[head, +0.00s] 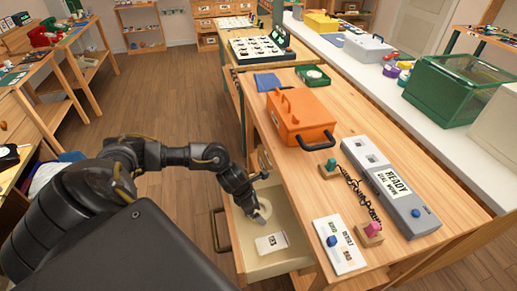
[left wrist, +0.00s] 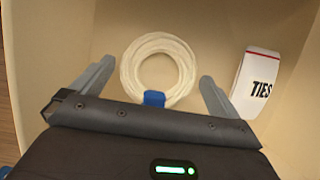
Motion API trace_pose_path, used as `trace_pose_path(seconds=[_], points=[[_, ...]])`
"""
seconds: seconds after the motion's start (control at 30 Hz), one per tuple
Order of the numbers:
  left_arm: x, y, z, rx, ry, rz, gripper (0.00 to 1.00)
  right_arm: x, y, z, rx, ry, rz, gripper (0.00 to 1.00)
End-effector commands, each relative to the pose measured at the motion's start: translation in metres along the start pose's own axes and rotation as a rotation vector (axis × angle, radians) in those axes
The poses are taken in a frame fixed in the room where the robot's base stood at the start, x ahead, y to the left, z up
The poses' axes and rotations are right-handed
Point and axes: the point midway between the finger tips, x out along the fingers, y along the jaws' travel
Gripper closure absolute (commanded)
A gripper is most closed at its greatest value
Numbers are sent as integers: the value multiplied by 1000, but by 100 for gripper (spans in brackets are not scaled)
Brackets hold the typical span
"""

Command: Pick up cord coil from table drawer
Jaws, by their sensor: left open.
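The cord coil (left wrist: 185,62) is a cream ring lying flat in the open table drawer (left wrist: 222,28), with a blue band at its near edge. In the head view the coil (head: 265,209) is partly hidden by my left gripper (head: 260,187). In the left wrist view my left gripper (left wrist: 157,72) is open, with one finger on either side of the coil and nothing held. I cannot tell how high the fingertips are above the drawer floor. The drawer (head: 286,263) is pulled out from the wooden table. My right gripper is not in view.
A white TIES packet (head: 271,243) lies in the drawer beside the coil; it also shows in the left wrist view (left wrist: 255,80). On the tabletop stand an orange toolbox (head: 300,118), a grey device (head: 390,187) and a labelled card (head: 340,246). Floor left of the drawer is clear.

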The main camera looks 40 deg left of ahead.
Motion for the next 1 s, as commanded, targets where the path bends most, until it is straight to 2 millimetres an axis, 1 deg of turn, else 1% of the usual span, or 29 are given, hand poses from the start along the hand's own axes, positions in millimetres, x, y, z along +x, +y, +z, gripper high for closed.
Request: trace_pose_path(seconds=[0.1, 0.27, 0.37, 0.5, 0.57, 0.77, 0.83, 0.93, 1.0], points=[[4, 0, 0, -1, 0, 1, 0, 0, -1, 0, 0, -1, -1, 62], [4, 0, 0, 0, 0, 1, 0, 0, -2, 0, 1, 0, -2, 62], [4, 0, 0, 0, -1, 1, 12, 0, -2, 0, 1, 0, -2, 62], [4, 0, 0, 0, -1, 1, 30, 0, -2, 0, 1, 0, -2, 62], [3, 0, 0, 0, -1, 1, 36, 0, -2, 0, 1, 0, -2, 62], [3, 0, 1, 0, -1, 1, 36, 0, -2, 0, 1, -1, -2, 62], [-1, 1, 3, 1, -2, 1, 36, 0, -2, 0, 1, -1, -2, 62], [-13, 1, 9, 3, -5, 2, 36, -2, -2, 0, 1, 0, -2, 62], [-26, 1, 14, 4, -5, 2, 36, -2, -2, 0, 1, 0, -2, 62]])
